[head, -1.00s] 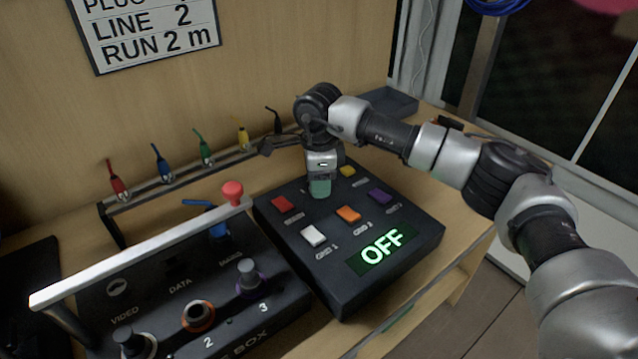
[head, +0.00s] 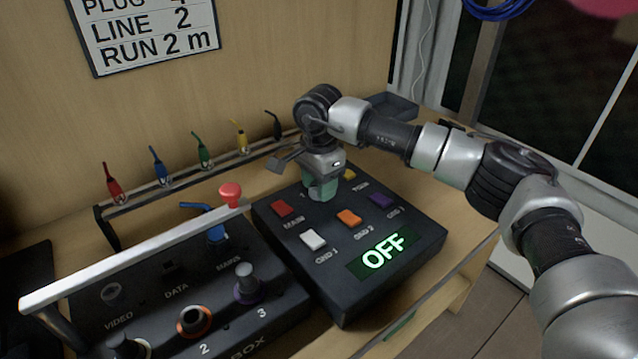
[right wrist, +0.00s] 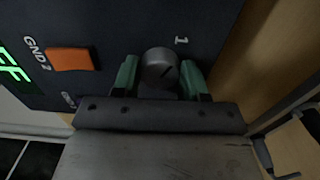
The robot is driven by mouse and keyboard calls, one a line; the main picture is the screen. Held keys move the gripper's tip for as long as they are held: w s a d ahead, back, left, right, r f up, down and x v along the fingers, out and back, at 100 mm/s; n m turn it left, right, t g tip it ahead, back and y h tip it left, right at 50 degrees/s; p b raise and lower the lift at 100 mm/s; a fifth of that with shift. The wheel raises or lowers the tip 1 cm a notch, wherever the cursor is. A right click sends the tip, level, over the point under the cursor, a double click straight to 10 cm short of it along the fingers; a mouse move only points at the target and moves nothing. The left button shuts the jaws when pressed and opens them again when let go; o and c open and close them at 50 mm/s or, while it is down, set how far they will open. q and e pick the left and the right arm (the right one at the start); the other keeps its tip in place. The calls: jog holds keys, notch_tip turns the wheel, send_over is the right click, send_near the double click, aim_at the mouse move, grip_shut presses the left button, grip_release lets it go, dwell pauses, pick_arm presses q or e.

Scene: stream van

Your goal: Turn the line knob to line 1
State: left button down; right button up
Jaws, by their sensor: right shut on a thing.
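The line knob (right wrist: 159,66) is a round grey knob with a short dark mark on its top, on the dark control panel (head: 290,232). A printed 1 (right wrist: 181,40) is beside it, and the mark slants roughly toward that side. My right gripper (right wrist: 160,78) has its two green fingers on either side of the knob, shut on it. In the head view my right gripper (head: 321,190) is pointed down at the back of the panel and hides the knob. The green display (head: 384,251) reads OFF. My left gripper is out of view.
The panel has red (head: 282,208), white (head: 313,239), orange (head: 349,217), purple (head: 382,200) and yellow (head: 349,174) buttons close to the gripper. A box with a white handle bar (head: 130,258) stands at left. Coloured plugs hang on a rack behind. A sign (head: 146,35) reads LINE 2.

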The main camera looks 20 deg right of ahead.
jog(key=shift+r, duration=0.1)
jog(key=o, duration=0.9)
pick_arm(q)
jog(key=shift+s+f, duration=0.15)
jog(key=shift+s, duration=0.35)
pick_arm(e)
notch_tip(320, 180, up, 11)
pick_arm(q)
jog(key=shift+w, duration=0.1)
